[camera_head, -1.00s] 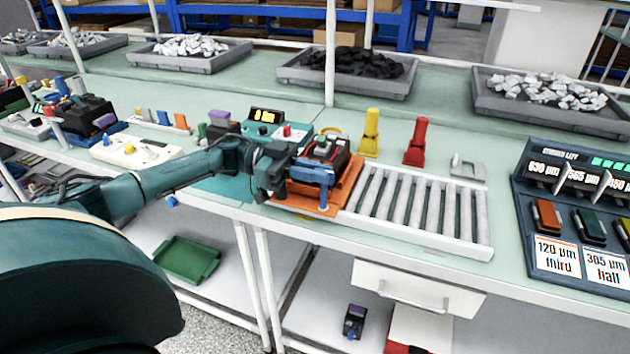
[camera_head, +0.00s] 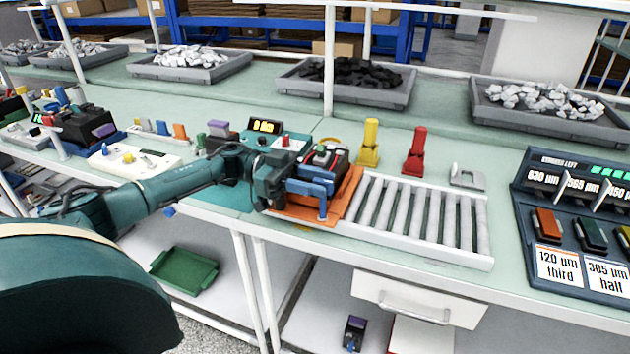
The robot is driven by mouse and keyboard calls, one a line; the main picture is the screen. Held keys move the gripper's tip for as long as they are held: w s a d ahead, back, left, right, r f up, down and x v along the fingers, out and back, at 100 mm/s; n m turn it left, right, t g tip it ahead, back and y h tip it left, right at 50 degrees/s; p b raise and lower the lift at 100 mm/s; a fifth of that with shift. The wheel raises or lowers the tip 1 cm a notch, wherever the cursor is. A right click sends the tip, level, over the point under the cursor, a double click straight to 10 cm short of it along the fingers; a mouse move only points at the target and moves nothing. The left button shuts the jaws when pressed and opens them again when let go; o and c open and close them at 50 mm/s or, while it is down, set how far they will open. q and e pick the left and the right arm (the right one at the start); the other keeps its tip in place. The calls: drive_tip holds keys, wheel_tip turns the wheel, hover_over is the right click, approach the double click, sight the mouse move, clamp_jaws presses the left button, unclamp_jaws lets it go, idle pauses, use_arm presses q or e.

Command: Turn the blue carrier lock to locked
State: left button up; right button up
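The blue carrier lock appears to be the blue bar (camera_head: 312,187) with a short upright part at the front of the orange carrier (camera_head: 348,196). The carrier sits at the left end of the roller track and holds a dark breaker unit (camera_head: 326,157). My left gripper (camera_head: 284,190) is at the left side of the carrier, close to the blue bar. Its fingers are dark and partly merge with the carrier, so I cannot tell whether they touch the bar or are open. My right gripper is not in view.
A roller track (camera_head: 420,215) runs right from the carrier. A teal test station with a lit display (camera_head: 264,126) stands behind my gripper. Yellow (camera_head: 369,143) and red (camera_head: 414,150) upright pieces stand behind the track. A dark label rack (camera_head: 575,215) is at the right.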

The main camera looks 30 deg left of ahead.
use_arm(q)
drive_tip(key=shift+a, duration=0.15)
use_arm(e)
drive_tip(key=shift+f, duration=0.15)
